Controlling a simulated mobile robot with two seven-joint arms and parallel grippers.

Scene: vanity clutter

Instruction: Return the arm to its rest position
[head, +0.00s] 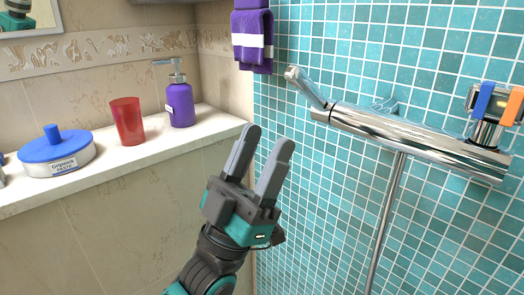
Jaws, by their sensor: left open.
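My left gripper (262,160) is in the middle of the head view, raised in front of the corner where the beige wall meets the teal tiles. Its two grey fingers point up and stand apart, with nothing between them. It is to the right of the shelf's right end and apart from the things on the shelf. My left arm comes up from the bottom edge of the view. My right gripper is not in view.
The pale shelf (92,176) bears a blue-lidded tub (70,160), a red cup (127,121) and a purple pump bottle (180,105). Purple towels (251,40) hang above the corner. A chrome shower mixer (415,138) with a hose juts out at right.

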